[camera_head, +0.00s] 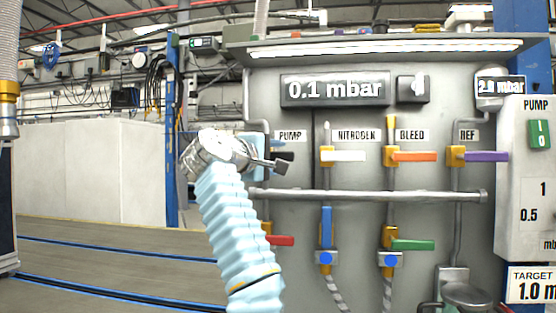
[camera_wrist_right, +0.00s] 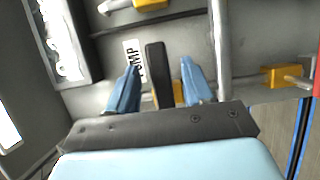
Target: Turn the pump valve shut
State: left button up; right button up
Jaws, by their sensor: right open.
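The pump valve has a black lever (camera_head: 285,156) under the PUMP label (camera_head: 290,135) on the grey panel. The lever points right, roughly level; my gripper hides the valve body in the head view. My right gripper (camera_head: 268,164) is at this valve. In the right wrist view the black lever (camera_wrist_right: 156,68) lies between the two blue fingers of my open right gripper (camera_wrist_right: 160,75), with gaps visible on both sides. Part of the yellow valve body shows behind it. My left gripper is not in view.
Nitrogen (camera_head: 345,156), bleed (camera_head: 410,157) and purple REF (camera_head: 485,156) valve levers stand to the right. A horizontal rail (camera_head: 370,196) runs below them. A red lever (camera_head: 282,240) sits below the rail. The gauge (camera_head: 335,90) reads 0.1 mbar. Open floor lies left.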

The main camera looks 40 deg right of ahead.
jog(key=b+v, duration=0.2)
jog(key=v, duration=1)
jog(key=shift+a, duration=0.3)
